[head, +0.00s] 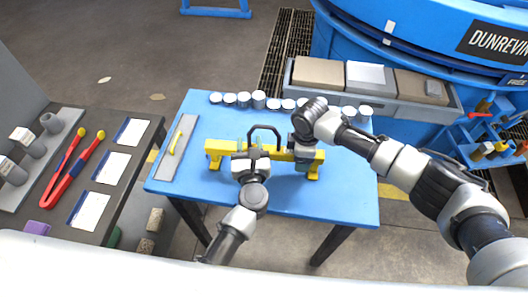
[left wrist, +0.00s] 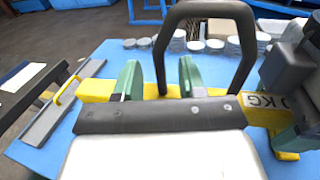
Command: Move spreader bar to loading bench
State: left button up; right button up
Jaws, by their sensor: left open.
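The yellow spreader bar (head: 228,148) lies across a blue table (head: 345,192), on short yellow feet, with a black loop handle (head: 264,128) standing at its middle. My left gripper (head: 253,150) is at the near side of the bar, close to the handle. In the left wrist view its green fingers (left wrist: 158,80) are apart, with part of the handle showing between and behind them. My right gripper (head: 303,150) is at the bar's right part; its fingers are mostly hidden. In the left wrist view, the bar's right end (left wrist: 262,108) carries a "KG" marking.
Several white-topped round pieces (head: 244,100) line the table's back edge. A grey plate with a yellow handle (head: 176,143) lies at its left. A dark bench (head: 125,170) with red tongs (head: 72,168) stands left. A grey tray (head: 450,105) and blue furnace (head: 430,40) are behind.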

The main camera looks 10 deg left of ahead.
pick_arm(q)
jog(key=shift+w+a+f, duration=0.1)
jog(key=shift+w+a, duration=0.05)
jog(key=shift+w, duration=0.85)
pick_arm(e)
jog(key=shift+w+f, duration=0.15)
jog(key=shift+f, duration=0.75)
pick_arm(q)
jog(key=shift+s, duration=0.1)
jog(key=c, duration=0.7)
pick_arm(e)
jog(key=c, duration=0.7)
pick_arm(q)
grip_shut()
pick_arm(e)
grip_shut()
